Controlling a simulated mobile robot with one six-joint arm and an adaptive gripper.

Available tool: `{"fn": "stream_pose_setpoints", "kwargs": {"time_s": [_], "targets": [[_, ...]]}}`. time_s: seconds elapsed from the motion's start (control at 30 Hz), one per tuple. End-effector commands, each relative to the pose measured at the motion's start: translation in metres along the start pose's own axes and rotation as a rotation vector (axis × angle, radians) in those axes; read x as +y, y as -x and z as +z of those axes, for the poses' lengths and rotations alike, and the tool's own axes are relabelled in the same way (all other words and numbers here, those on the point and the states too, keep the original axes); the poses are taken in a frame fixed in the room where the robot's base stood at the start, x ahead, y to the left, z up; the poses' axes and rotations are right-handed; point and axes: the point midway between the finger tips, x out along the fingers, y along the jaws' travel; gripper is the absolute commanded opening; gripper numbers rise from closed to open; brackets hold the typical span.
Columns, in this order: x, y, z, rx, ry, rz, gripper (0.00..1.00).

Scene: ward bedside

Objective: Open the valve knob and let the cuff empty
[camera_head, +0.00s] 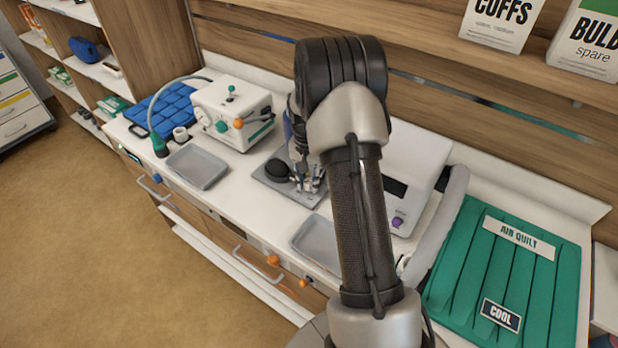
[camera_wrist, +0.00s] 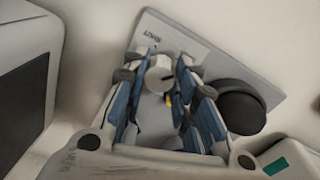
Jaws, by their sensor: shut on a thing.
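The pale round valve knob (camera_wrist: 158,75) stands on a grey plate (camera_wrist: 195,55) in the wrist view, with a dark mark on its right side. A small upside-down label on the plate seems to read SHUT. My gripper (camera_wrist: 160,82) has its blue-padded fingers closed on the knob, one on each side. A black dome-like bulb (camera_wrist: 240,108) sits on the plate to the right. In the head view my gripper (camera_head: 308,180) is down at the plate (camera_head: 290,191), beside the dark bulb (camera_head: 277,170); the knob is hidden there. A blue quilted pad (camera_head: 170,103), possibly the cuff, lies at the counter's left.
A white box (camera_head: 232,110) with green and orange knobs stands behind left. Grey trays (camera_head: 197,166) (camera_head: 318,240) lie along the front. A white device (camera_head: 415,180) with a purple knob is right of the plate, partly behind my arm. A green quilt (camera_head: 510,265) lies at right.

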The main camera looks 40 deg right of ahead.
Motion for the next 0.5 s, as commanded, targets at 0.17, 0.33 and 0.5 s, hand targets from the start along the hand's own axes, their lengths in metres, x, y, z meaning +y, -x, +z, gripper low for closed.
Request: {"fn": "stream_pose_setpoints", "kwargs": {"time_s": [0.17,0.33,0.5], "targets": [[-0.0003,0.0005,-0.0004,-0.002,-0.055,-0.001,0.02],[-0.0003,0.0003,-0.0005,-0.002,-0.078,-0.001,0.02],[-0.0003,0.0002,-0.0005,-0.002,-0.083,-0.001,0.02]]}}
